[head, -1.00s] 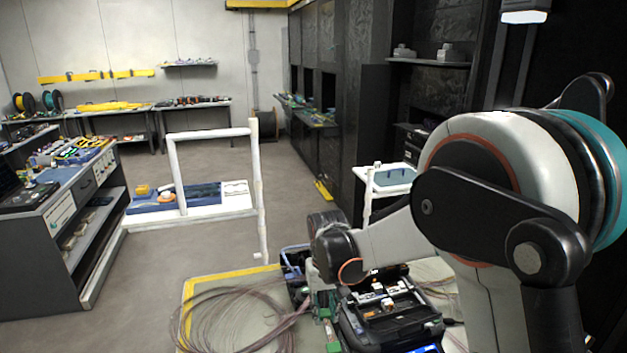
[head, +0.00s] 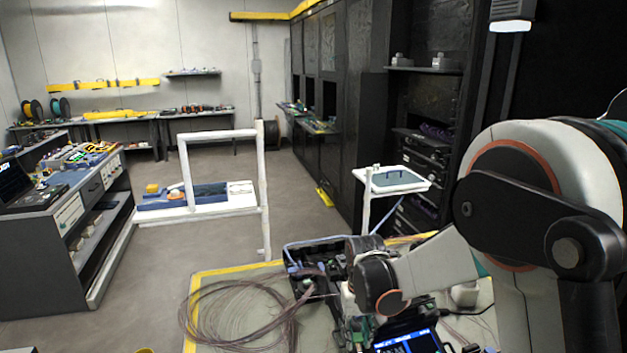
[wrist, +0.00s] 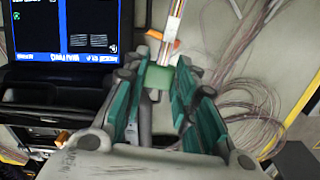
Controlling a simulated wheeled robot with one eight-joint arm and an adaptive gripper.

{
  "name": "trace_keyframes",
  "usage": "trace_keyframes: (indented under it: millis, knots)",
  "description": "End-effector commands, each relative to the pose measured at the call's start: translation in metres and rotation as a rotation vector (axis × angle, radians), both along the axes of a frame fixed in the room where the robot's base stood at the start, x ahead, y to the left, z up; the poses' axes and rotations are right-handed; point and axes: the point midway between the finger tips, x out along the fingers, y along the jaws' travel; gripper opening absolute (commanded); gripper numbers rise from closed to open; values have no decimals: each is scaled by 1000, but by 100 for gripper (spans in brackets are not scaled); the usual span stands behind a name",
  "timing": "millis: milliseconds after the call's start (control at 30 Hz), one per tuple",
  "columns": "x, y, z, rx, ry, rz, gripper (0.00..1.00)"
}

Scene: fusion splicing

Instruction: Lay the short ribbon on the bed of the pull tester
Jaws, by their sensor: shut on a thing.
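In the wrist view my gripper (wrist: 166,76) has its teal fingers closed around a small green piece (wrist: 158,76). A flat ribbon of coloured strands (wrist: 175,22) runs up from near the fingertips. Whether this is the short ribbon, and how it joins the green piece, I cannot tell. The fingers are over the bench beside a black splicer with a lit blue screen (wrist: 95,28), which also shows in the head view (head: 405,343). In the head view my wrist hides the fingertips. I cannot make out the pull tester with certainty.
Loose coils of fibre (head: 235,312) lie on the bench mat (head: 205,283), left of my arm. A black open case (head: 312,250) stands behind them. A white stand with a tray (head: 395,180) is behind my arm. Open floor lies to the left.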

Motion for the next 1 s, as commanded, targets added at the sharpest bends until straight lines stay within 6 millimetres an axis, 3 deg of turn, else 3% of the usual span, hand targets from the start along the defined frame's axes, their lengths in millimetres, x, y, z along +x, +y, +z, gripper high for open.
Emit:
trace_keyframes:
  millis: [200, 400, 867, 1000]
  knots:
    - [-23, -55, -30, 0, 0, -61, 4]
    - [-43, -88, -47, 0, 0, -99, 4]
    - [-47, -93, -48, 0, 0, -104, 4]
    - [-40, -88, -46, 0, 0, -83, 4]
